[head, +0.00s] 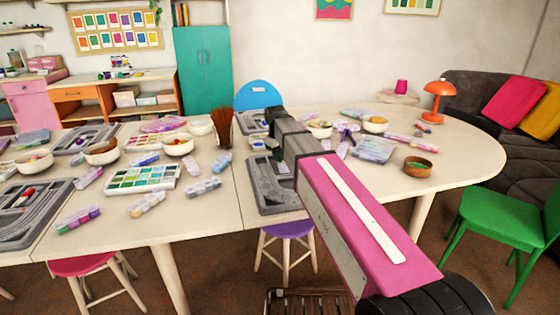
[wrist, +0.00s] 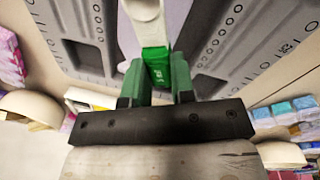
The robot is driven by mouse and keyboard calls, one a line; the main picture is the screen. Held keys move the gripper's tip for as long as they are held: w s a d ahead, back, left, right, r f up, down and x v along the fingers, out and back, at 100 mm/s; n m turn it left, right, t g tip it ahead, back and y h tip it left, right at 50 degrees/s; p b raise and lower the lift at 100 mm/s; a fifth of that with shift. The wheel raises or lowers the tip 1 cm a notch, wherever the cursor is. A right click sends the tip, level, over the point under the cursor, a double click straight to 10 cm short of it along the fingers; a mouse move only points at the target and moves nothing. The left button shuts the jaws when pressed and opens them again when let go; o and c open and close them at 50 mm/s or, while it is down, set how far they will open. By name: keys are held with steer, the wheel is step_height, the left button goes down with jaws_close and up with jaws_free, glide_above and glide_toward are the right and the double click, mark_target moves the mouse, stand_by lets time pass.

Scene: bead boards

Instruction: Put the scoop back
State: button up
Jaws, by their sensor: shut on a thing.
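My gripper (wrist: 155,85) has dark green fingers and is shut on a pale scoop (wrist: 154,42) with green near the grip. The scoop points away from the fingers, over a grey bead board (wrist: 215,45) with grooves and small holes. In the head view the same grey bead board (head: 265,190) lies on the table, partly hidden behind my pink arm. My gripper is mostly hidden there by my own wrist. I cannot tell whether the scoop touches the board.
A cup of brown brushes (head: 223,128) stands left of the board. White bowls (head: 177,146), a bead palette (head: 142,178) and several bead tubes (head: 203,187) crowd the left table. A wooden bowl (head: 417,167) is at the right. The right table (head: 455,155) has clear room.

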steer(key=shift+f, duration=1.05)
steer(key=shift+f, duration=0.1)
steer(key=o, duration=0.9)
steer(key=r, duration=0.8)
steer(key=s+a+r, duration=0.1)
steer(key=r, duration=0.3)
steer(key=shift+a, duration=0.1)
